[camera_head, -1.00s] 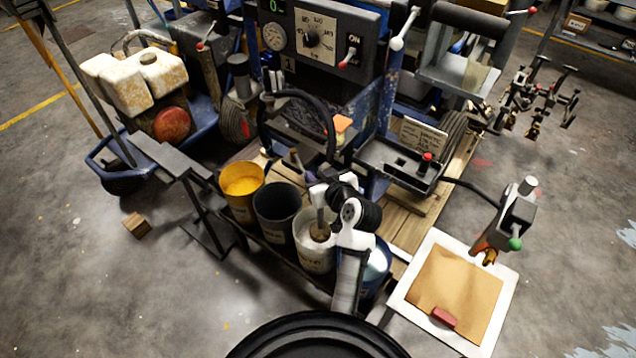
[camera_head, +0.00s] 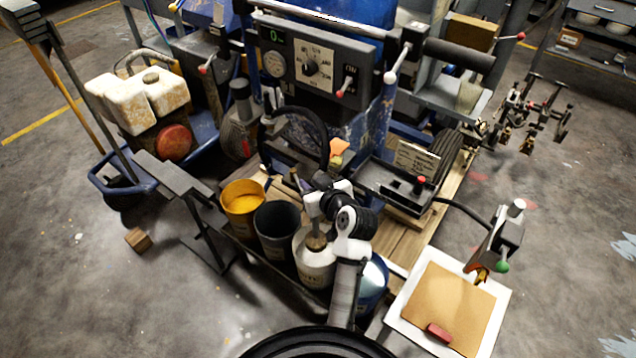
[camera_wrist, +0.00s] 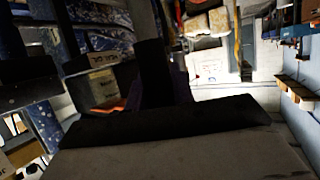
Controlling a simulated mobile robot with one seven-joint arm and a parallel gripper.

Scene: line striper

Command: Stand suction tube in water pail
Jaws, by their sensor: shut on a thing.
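The suction tube (camera_head: 315,224) appears as a short greyish upright piece with a brown foot. Its foot is over the mouth of the white pail (camera_head: 314,272); I cannot tell whether it is inside or just above. My gripper (camera_head: 314,202) is at the tube's top and appears shut on it, partly hidden by my white and black wrist. A dark upright shape shows at my gripper in the wrist view (camera_wrist: 155,85). The blue pail (camera_head: 374,290), with pale watery contents, stands just right of the white pail, partly behind my arm.
A dark pail (camera_head: 277,235) and a yellow-filled pail (camera_head: 243,207) stand left of the white one. A black hose (camera_head: 322,130) loops behind my gripper. The machine's control panel (camera_head: 312,70) rises behind. A white-edged board (camera_head: 450,305) lies at the right.

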